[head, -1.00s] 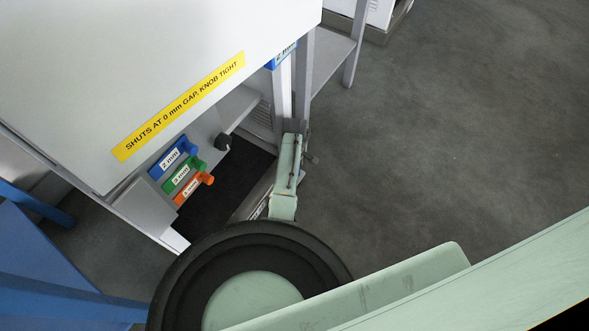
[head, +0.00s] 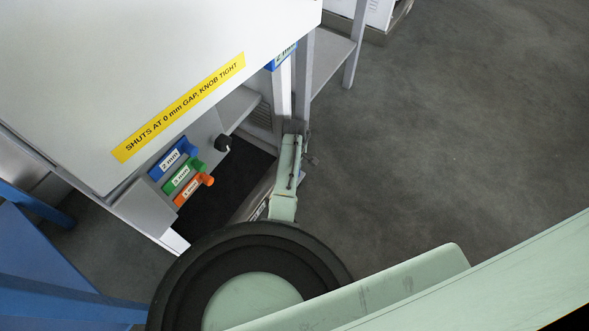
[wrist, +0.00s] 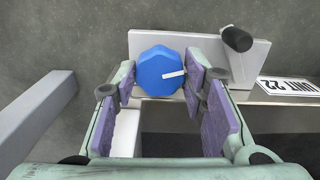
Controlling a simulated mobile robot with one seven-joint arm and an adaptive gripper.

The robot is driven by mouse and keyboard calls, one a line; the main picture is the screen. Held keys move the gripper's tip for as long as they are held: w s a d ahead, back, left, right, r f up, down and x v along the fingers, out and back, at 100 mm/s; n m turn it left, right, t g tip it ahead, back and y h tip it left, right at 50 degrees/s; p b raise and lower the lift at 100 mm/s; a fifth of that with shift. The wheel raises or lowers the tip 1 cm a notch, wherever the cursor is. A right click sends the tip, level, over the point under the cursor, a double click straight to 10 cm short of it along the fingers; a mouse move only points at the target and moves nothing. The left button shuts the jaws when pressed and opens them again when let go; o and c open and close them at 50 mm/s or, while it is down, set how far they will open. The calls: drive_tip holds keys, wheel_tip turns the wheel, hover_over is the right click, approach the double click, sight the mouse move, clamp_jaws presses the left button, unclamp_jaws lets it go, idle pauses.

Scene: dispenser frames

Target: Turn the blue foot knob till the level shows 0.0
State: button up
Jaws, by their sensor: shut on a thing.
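The blue foot knob (wrist: 156,76), faceted with a white pointer mark, is in the wrist view beside a grey plate (wrist: 255,58). The mark points right and slightly up. My gripper (wrist: 160,82) has its purple-padded fingers on either side of the knob and is shut on it. In the head view my mint-green gripper (head: 288,170) reaches down beside a grey post, and the blue foot knob is hidden there. No level readout can be made out in either view.
A black knob (head: 222,143) and blue, green and orange tagged blocks (head: 183,176) sit left of my gripper. A white panel (head: 150,70) with a yellow label overhangs them. A grey bar (wrist: 38,110) lies left in the wrist view. Floor at right is clear.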

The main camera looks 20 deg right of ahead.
drive_tip(key=shift+r+m+p, duration=0.1)
drive_tip(key=shift+m+p, duration=0.3)
drive_tip(key=shift+m, duration=1.2)
drive_tip(key=o, duration=1.2)
drive_tip(key=shift+c, duration=0.2)
wheel_tip(320, 180, up, 12)
